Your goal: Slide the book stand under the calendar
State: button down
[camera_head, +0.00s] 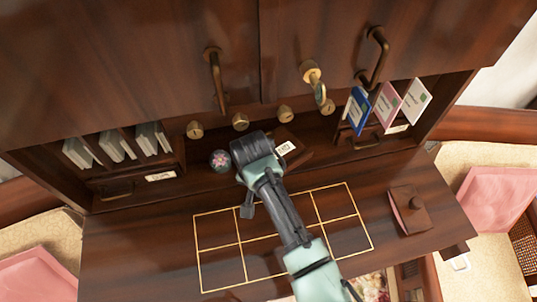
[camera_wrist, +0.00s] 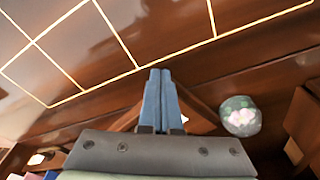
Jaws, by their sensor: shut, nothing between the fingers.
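A dark wooden piece with a white marked card (camera_head: 288,148) stands at the back of the desk, just right of my gripper (camera_head: 252,150). It may be the calendar; I cannot be sure. In the wrist view a dark wooden triangular piece (camera_wrist: 203,112) lies behind my gripper (camera_wrist: 159,72), with a bit of white showing. My blue fingers are shut together and empty, in front of it; whether they touch it is unclear. A flat brown wooden item with a small round part (camera_head: 409,207) lies at the desk's right. I cannot tell which piece is the book stand.
A round flowered paperweight (camera_head: 220,160) sits left of my gripper and also shows in the wrist view (camera_wrist: 240,116). Books stand in the left cubby (camera_head: 115,146) and right cubby (camera_head: 385,105). The desktop with gold grid lines (camera_head: 345,215) is otherwise clear. Cabinet doors (camera_head: 320,50) overhang the back.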

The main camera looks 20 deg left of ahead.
jog(key=shift+w+a+b, duration=0.2)
jog(key=shift+w+b, duration=0.8)
jog(key=shift+w, duration=0.35)
jog(key=shift+w+a+b, duration=0.15)
jog(key=shift+w+b, duration=0.9)
jog(key=shift+w, duration=0.3)
jog(key=shift+w+a+b, duration=0.2)
jog(key=shift+w+b, duration=0.8)
jog(key=shift+w, duration=0.35)
jog(key=shift+s+r+p, duration=0.1)
jog(key=shift+s+p, duration=0.05)
jog(key=shift+p, duration=0.25)
jog(key=shift+s+d+p, duration=0.15)
jog(key=shift+s+p, duration=0.65)
jog(key=shift+p, duration=0.2)
jog(key=shift+s+d+p, duration=0.1)
jog(key=shift+s+p, duration=0.65)
jog(key=shift+p, duration=0.25)
